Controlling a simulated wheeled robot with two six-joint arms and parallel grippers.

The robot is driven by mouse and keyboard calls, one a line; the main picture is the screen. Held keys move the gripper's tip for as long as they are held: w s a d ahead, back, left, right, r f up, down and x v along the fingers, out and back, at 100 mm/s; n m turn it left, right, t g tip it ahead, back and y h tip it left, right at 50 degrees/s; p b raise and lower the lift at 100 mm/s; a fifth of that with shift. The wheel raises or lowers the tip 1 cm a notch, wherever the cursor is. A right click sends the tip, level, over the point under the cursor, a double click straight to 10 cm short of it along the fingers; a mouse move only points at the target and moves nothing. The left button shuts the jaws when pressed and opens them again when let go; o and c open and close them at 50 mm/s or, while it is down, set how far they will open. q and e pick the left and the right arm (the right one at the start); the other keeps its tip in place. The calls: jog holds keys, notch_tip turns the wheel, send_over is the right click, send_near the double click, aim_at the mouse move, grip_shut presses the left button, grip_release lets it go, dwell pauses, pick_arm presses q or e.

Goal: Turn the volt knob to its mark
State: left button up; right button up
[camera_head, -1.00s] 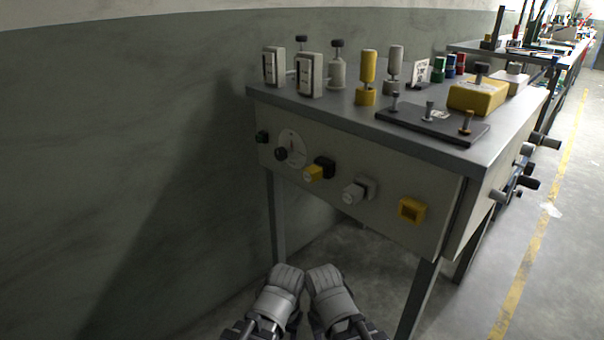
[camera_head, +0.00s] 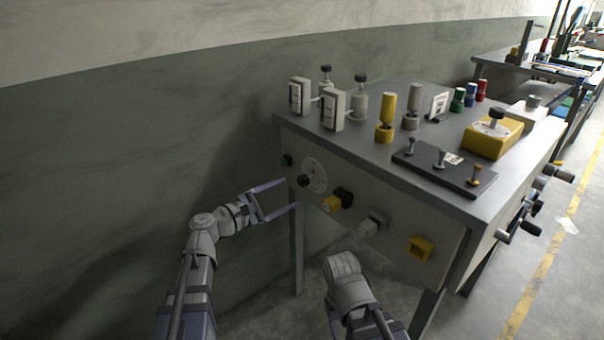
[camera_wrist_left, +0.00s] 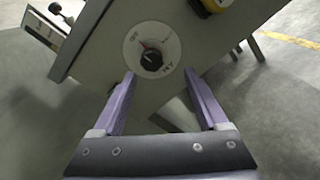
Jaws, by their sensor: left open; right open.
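The volt knob seems to be the small black knob (camera_head: 304,181) on a round white dial plate (camera_head: 316,168), on the front panel of the grey bench. In the left wrist view the black knob (camera_wrist_left: 151,60) sits on its white dial (camera_wrist_left: 166,37), which has a red mark and lettering too small to read surely. My left gripper (camera_head: 291,195) is open, its fingers just left of and a little below the knob, apart from it. In the left wrist view the open fingers (camera_wrist_left: 160,80) frame the dial from below. My right gripper (camera_head: 340,265) hangs low in front of the panel; its fingers are hard to see.
Posts and switches stand on the bench top (camera_head: 370,155). A green-grey wall (camera_head: 110,160) is at left.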

aim_at(300, 182)
pick_arm(q)
jog(key=shift+w+a+r+x, duration=0.1)
jog(key=shift+r+x, duration=0.05)
jog(key=shift+x, duration=1.1)
jog(key=shift+w+a+r+x, duration=0.1)
jog(key=shift+w+x, duration=0.05)
jog(key=shift+x, duration=1.1)
jog(key=shift+w+a+r+x, duration=0.1)
jog(key=shift+a+r+x, duration=0.05)
jog(key=shift+x, duration=1.1)
grip_shut()
